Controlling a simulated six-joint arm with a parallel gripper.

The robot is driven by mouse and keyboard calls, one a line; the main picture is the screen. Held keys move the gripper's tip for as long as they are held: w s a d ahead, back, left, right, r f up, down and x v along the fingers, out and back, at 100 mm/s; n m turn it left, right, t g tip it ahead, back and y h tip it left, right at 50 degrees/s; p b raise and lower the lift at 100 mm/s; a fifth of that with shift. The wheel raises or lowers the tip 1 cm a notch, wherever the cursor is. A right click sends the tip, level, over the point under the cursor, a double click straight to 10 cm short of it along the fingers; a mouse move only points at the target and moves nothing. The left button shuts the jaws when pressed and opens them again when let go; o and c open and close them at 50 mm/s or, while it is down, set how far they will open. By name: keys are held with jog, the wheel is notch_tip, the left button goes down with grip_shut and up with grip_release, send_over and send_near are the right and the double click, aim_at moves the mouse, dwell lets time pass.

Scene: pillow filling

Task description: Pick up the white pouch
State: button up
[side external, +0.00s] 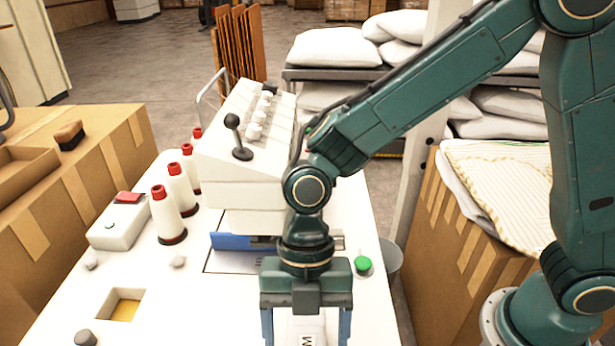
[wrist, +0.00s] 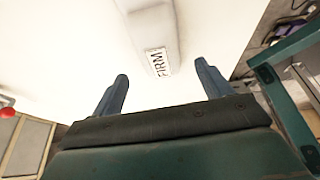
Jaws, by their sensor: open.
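The white pouch (wrist: 150,25) lies on the white table in the wrist view, with a label reading FIRM on its near end. Its top runs out of the picture. In the side view only a small part of the pouch (side external: 307,325) shows at the bottom edge, between my fingers. My gripper (side external: 306,330) points down over it, with its two blue-grey fingers apart. In the wrist view my gripper (wrist: 161,72) is open, one finger to each side of the labelled end, with clear gaps. I cannot tell the height of the fingertips above the table.
Thread cones (side external: 167,212) and a small white box (side external: 120,225) stand left. A green button (side external: 362,265) is at the right edge. The table has a square opening (side external: 122,304). Cardboard boxes (side external: 455,260) flank it.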

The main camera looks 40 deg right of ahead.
jog(key=shift+x, duration=2.2)
jog(key=shift+s, duration=0.1)
jog(key=c, duration=1.1)
